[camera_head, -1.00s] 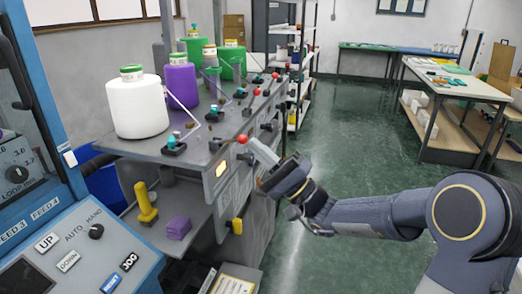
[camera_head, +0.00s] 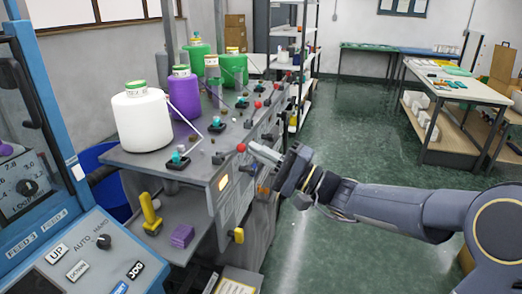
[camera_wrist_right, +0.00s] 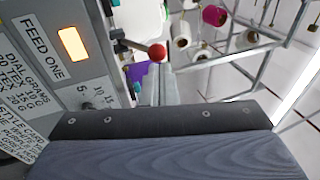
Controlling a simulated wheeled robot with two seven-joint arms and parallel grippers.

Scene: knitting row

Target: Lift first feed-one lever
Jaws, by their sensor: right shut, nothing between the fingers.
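The first feed-one lever ends in a red ball knob (camera_head: 241,147) at the front edge of the grey machine shelf. In the right wrist view the red knob (camera_wrist_right: 157,53) sits on a dark arm coming from the panel labelled FEED ONE (camera_wrist_right: 42,38). My right gripper (camera_head: 254,147) is shut and empty, its pale fingertips right beside the knob, on its right side in the head view. In the right wrist view the fingertips (camera_wrist_right: 155,75) lie just below the knob; I cannot tell whether they touch it. My left gripper is not in view.
An orange lamp (camera_head: 223,183) glows on the panel. A white yarn cone (camera_head: 142,120) and purple cone (camera_head: 184,95) stand on the shelf, with more red-knobbed levers farther back. A yellow handle (camera_head: 150,213) and purple block (camera_head: 182,236) sit below. Green floor to the right is open.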

